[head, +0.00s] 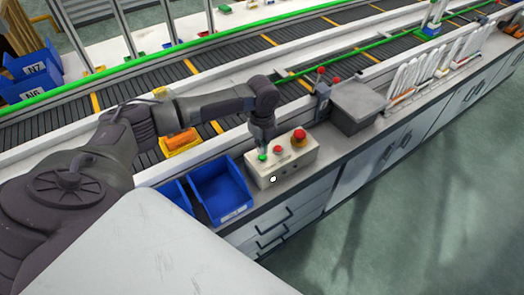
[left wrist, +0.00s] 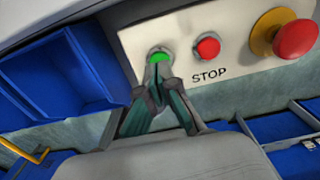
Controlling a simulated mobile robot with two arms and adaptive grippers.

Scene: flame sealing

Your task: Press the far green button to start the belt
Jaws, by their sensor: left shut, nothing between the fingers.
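A pale control box (head: 298,163) stands on the bench beside the conveyor. It carries a green button (head: 262,157), a small red button (head: 278,149) and a larger red knob on a yellow base (head: 299,137). In the left wrist view the green button (left wrist: 158,56) is lit bright green, left of the red button (left wrist: 207,47) with "STOP" below it. My left gripper (head: 262,151) points down at the green button, its fingers shut and empty. In the left wrist view its fingertips (left wrist: 160,72) overlap the button's lower edge; I cannot tell whether they touch. My right gripper is not in view.
A blue bin (head: 221,188) stands just left of the box, and a grey box-like unit (head: 357,106) to its right. The roller conveyor (head: 215,77) runs behind. A yellow tray with an orange item (head: 181,141) lies near my left forearm.

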